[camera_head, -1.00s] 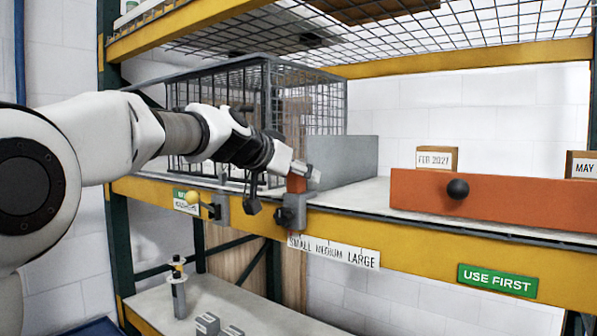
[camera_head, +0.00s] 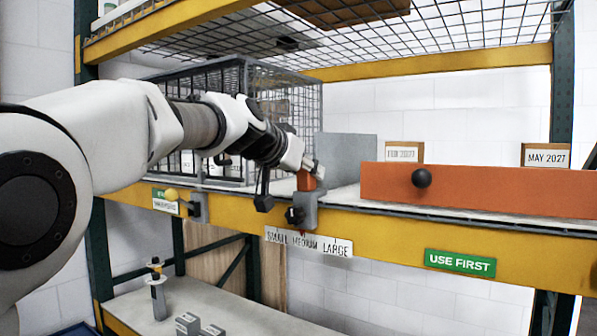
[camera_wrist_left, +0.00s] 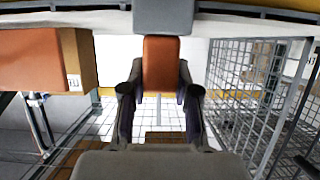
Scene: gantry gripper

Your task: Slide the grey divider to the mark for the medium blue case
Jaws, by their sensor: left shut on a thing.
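The grey divider (camera_head: 345,158) stands upright on the shelf. Its orange handle (camera_head: 305,182) rises from a grey clamp block with a black knob (camera_head: 303,208) on the yellow front beam. My left gripper (camera_head: 312,170) is shut on the orange handle. In the left wrist view the handle (camera_wrist_left: 160,62) sits between the two fingers (camera_wrist_left: 159,92). The white label strip (camera_head: 308,243) reads SMALL, MEDIUM, LARGE. The clamp block is above about the word MEDIUM; exact alignment with a tick is too small to tell. I see no blue case. My right gripper is out of view.
A wire cage (camera_head: 235,110) stands left of the divider, behind my left arm. A long orange front panel with a black knob (camera_head: 465,187) lies to the right, with bare shelf between. A lever with a yellow knob (camera_head: 172,195) is on the beam at left.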

